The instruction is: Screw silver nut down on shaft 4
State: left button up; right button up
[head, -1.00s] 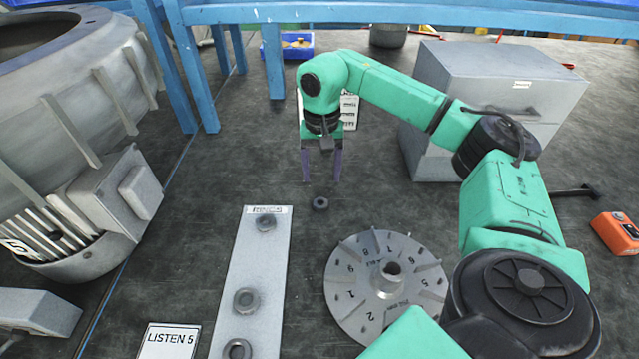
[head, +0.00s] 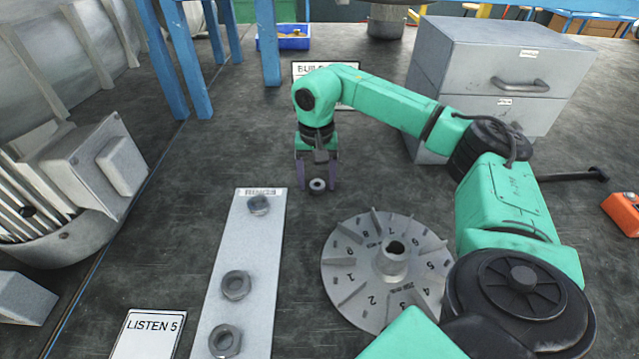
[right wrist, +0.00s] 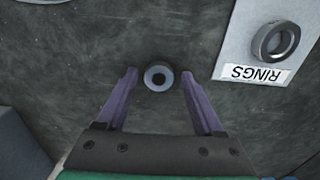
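A small round grey piece with a dark hole, perhaps the silver nut (head: 317,185), is on the dark bench top at my right gripper. In the right wrist view the grey piece (right wrist: 158,77) shows between and slightly beyond the fingertips, with gaps on both sides. My right gripper (head: 317,186) is open, its purple fingers pointing down, and holds nothing. It also shows in the right wrist view (right wrist: 160,74). No shaft marked 4 can be made out. A numbered finned disc (head: 348,302) with a raised central hub lies flat to the right. My left gripper is out of view.
A grey strip (head: 225,312) labelled RINGS bears several rings. A LISTEN 5 card (head: 150,335) lies at the front left. A large motor housing (head: 75,185) stands left, a grey drawer cabinet (head: 480,75) back right. Bare bench lies between the strip and gripper.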

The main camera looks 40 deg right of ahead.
jog(key=c, duration=0.5)
jog(key=shift+d, duration=0.1)
grip_shut()
notch_tip(320, 180, up, 5)
jog(key=p, duration=0.4)
jog(key=shift+f, duration=0.1)
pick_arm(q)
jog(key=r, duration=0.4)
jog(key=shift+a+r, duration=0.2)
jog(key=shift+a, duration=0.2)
pick_arm(e)
jog(key=shift+f, duration=0.1)
